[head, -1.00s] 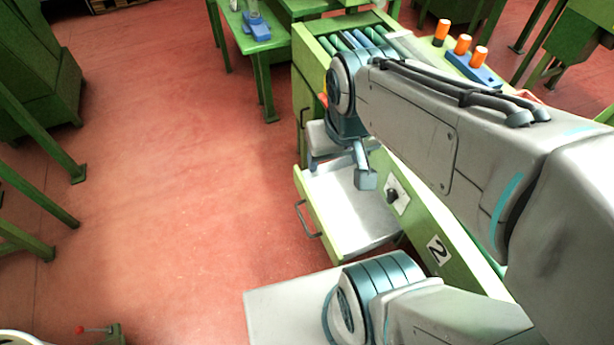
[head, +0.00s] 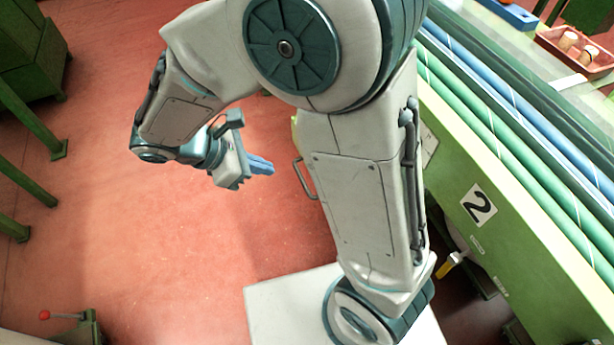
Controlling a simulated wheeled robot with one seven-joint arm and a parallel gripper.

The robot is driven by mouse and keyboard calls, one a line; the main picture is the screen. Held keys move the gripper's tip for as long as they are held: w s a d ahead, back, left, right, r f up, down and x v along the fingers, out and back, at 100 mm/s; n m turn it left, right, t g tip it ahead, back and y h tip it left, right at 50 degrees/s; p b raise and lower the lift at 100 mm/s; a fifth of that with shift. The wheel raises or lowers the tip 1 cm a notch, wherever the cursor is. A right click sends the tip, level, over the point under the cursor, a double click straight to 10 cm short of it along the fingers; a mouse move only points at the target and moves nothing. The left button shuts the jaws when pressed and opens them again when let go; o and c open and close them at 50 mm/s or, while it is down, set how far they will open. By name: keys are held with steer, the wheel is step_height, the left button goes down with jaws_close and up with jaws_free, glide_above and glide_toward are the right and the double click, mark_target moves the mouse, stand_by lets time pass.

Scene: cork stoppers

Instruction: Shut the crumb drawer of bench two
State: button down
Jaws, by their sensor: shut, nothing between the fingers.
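Bench two (head: 447,182) is the green bench on the right, with a "2" label (head: 478,204) on its side. The crumb drawer is mostly hidden behind my arm. Its grey handle (head: 302,181) shows just left of the arm, well out from the bench side, so the drawer stands open. My gripper (head: 269,166) is shut and empty, with its blue fingers pointing right toward the handle. In the picture it is a short way left of the handle, over the red floor; I see no contact.
Long green and blue tubes (head: 510,130) lie along the bench top. A red tray (head: 562,52) with corks is at the top right. A yellow-handled thing (head: 452,264) is below the bench side. A red-knobbed lever (head: 62,316) stands at lower left.

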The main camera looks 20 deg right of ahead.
steer(key=shift+n, duration=0.5)
steer(key=b+x, duration=0.1)
steer(key=x, duration=0.3)
steer(key=b+x, duration=0.1)
steer(key=x, duration=0.3)
steer(key=b+x, duration=0.1)
steer(key=x, duration=0.3)
steer(key=shift+w+d+r, duration=0.2)
steer(key=shift+w+d, duration=0.1)
steer(key=shift+d, duration=0.15)
steer(key=shift+w+d, duration=0.1)
steer(key=shift+d, duration=0.4)
